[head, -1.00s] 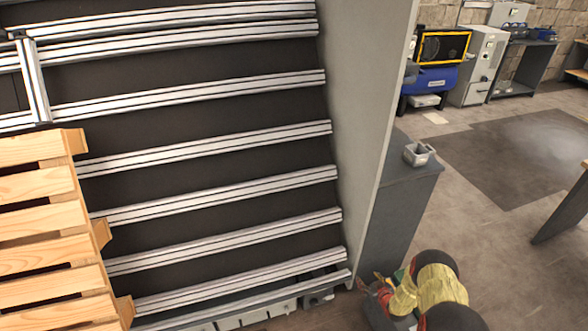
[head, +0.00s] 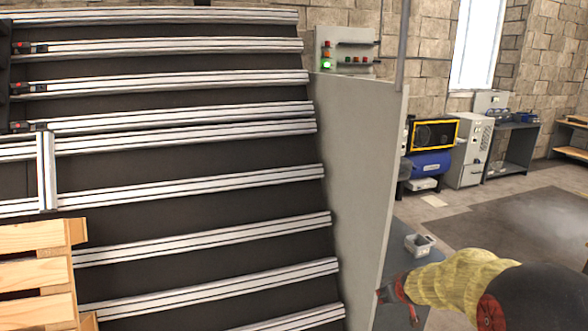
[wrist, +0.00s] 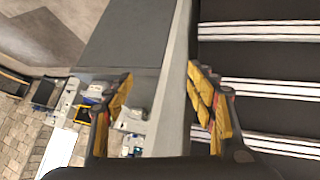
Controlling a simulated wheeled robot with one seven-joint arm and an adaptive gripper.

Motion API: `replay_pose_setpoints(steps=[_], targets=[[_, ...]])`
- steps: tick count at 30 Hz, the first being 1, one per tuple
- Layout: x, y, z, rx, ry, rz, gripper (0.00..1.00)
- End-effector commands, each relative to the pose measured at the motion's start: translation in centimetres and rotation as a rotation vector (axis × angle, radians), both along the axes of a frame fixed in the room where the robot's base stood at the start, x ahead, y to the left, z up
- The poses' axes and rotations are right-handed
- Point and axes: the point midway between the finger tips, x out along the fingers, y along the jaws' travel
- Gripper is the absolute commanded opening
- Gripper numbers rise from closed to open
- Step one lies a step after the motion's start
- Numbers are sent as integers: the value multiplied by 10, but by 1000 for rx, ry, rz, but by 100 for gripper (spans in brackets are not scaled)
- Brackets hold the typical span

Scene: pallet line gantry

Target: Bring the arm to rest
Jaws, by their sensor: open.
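My arm, in yellow and black, shows at the lower right of the head view. My gripper (wrist: 160,105) shows in the wrist view with its two yellow fingers spread apart and nothing between them. The fingers lie in front of the edge of the grey side panel (wrist: 177,80); I cannot tell how far off it is. In the head view the grey side panel (head: 355,180) stands to the left of my arm. The fingertips are not clear in the head view.
The dark rack with metal rails (head: 200,232) fills the left, with a wooden pallet (head: 38,272) at lower left. A small grey box (head: 419,244) sits on a grey cabinet behind my arm. A blue compressor (head: 430,165) stands farther back. Open floor (head: 510,222) lies at the right.

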Motion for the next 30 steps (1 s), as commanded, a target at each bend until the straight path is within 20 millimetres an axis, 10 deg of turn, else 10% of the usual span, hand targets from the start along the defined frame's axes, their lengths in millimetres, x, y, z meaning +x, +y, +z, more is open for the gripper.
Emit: replay_pose_setpoints(steps=[6,15,24,30], targets=[[-78,30,90,30,37,-45,56],[-208,71,165,99,100,-86,56],[-344,108,190,180,172,-96,56],[-397,122,187,215,206,-92,56]])
